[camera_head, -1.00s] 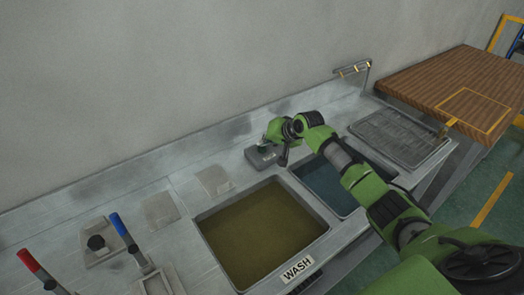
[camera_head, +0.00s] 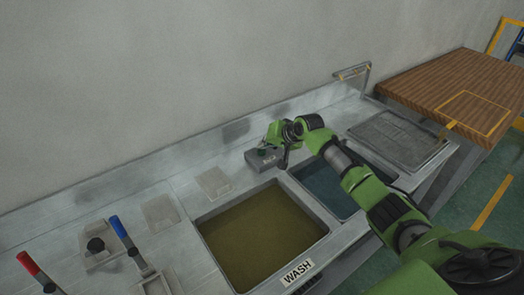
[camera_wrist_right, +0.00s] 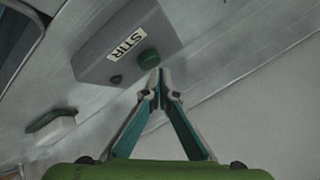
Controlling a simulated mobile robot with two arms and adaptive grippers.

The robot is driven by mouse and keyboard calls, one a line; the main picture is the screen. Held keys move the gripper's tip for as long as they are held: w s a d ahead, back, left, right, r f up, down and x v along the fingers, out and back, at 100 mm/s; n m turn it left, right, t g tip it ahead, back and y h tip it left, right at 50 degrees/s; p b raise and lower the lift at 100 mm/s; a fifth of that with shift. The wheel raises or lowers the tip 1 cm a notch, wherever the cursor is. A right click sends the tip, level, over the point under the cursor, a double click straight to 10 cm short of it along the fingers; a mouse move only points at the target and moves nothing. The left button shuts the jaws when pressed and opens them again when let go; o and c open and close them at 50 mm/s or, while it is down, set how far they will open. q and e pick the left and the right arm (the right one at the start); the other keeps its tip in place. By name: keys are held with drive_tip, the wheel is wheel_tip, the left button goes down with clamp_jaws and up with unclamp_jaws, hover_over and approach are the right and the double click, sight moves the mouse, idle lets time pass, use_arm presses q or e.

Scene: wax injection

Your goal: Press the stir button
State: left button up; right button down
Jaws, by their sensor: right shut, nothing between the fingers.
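The stir control is a grey box with a "STIR" label (camera_wrist_right: 128,40) and a round green button (camera_wrist_right: 148,57) in the right wrist view. The box (camera_head: 259,163) also shows in the head view, on the metal counter behind the tanks. My right gripper (camera_wrist_right: 161,74) is shut and empty, its fingertips close beside the green button. I cannot tell whether they touch it. In the head view my right gripper (camera_head: 267,146) is over the box and partly hides its top. My left gripper is not in view.
An open wash tank (camera_head: 204,232) with yellowish liquid and a second tank with dark bluish liquid lie in front of the box. Red (camera_head: 28,262) and blue (camera_head: 119,230) handles stand at the left. A wooden table (camera_head: 452,82) is at the right; the wall is behind.

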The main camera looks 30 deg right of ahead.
sight(263, 151)
drive_tip(key=shift+f, duration=0.1)
drive_tip(key=shift+f, duration=0.3)
idle(0.5)
drive_tip(key=shift+r+p, duration=0.4)
drive_tip(key=shift+p, duration=0.25)
wheel_tip(263, 151, up, 6)
drive_tip(key=p, duration=0.6)
